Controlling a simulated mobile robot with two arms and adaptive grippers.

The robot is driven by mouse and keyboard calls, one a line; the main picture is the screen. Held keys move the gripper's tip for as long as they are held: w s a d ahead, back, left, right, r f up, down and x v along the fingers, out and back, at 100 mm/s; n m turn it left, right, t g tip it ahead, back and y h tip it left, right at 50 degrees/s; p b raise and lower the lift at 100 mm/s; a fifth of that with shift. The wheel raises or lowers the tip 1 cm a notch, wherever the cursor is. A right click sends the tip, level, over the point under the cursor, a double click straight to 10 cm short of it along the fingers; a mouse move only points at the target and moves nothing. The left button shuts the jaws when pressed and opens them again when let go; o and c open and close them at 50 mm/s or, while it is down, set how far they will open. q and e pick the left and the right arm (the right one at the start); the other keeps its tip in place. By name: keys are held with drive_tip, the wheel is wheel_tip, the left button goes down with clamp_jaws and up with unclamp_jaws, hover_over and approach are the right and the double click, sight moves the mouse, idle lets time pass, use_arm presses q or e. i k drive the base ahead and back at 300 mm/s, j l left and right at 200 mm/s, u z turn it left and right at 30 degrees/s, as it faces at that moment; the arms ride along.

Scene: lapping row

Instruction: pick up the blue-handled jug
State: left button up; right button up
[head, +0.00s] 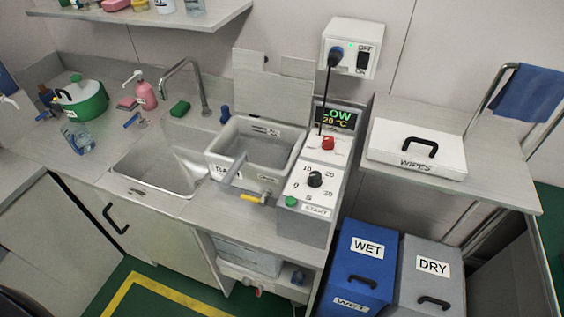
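A clear, see-through vessel (78,138) with bluish tints stands on the left of the counter, in front of the green pot. It may be the jug, but it is too small to make out a blue handle for certain. A small blue piece (132,119) lies on the counter to its right, by the pink bottle; I cannot tell what it belongs to. Another small blue object (225,115) stands behind the tank. Neither of my grippers is in view.
A green pot (84,103), pink bottle (145,95) and green sponge (180,109) are near the sink (160,168). A grey tank (271,146) and control box (305,205) stand right of it. A wipes box (415,147) and blue (357,268) and grey (431,280) bins are further right.

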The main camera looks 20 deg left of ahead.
sight(75, 132)
drive_tip(key=u, duration=1.85)
